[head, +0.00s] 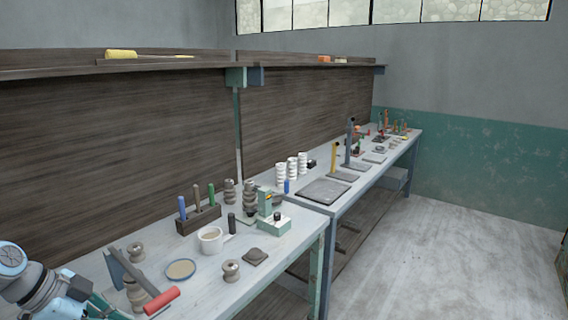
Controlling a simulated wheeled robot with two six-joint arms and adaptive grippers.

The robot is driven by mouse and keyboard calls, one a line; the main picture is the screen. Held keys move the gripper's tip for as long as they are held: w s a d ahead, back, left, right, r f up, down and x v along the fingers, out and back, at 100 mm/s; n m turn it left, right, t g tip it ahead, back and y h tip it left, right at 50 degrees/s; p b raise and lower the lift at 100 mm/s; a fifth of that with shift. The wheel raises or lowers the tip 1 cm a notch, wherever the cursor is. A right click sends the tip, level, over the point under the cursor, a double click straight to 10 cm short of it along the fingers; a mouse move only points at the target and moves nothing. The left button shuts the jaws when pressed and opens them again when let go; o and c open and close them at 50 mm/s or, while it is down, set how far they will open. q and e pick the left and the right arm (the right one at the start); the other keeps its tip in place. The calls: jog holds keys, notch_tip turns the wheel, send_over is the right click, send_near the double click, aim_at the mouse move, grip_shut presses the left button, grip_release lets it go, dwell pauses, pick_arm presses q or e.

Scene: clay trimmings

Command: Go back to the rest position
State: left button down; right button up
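My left arm enters at the lower left corner of the head view, over the front left part of the near workbench (300,247). Its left gripper (92,298) is partly cut off by the bottom edge, and I cannot tell whether its fingers are apart or hold anything. A tool with a red handle (162,300) lies just right of it; whether they touch is unclear. My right gripper is not in view.
A second bench (336,208) with several tools continues to the back. The floor (440,260) at right is clear.

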pick_arm(q)
jog(key=s+a+f+n+t+y, duration=0.25)
jog(key=s+f+n+y, duration=0.2)
jog(key=f, duration=0.35)
jog(key=s+a+f+n+t+y, duration=0.2)
jog(key=s+f+n+t+y, duration=0.15)
jog(key=f+n, duration=0.35)
jog(key=s+d+f+g+h, duration=0.1)
jog(key=s+d+f+g, duration=0.25)
jog(key=s+d, duration=0.35)
jog(key=s+d+f+g+h, duration=0.1)
jog(key=s+d+f+g, duration=0.25)
jog(key=s+d, duration=0.35)
notch_tip(320, 180, down, 21)
jog(key=s+a, duration=0.2)
jog(key=a, duration=0.1)
jog(key=s+f+n+g, duration=0.1)
jog(key=s+f, duration=1.1)
jog(key=s, duration=0.1)
jog(key=shift+s+g, duration=0.2)
jog(key=shift+g, duration=0.2)
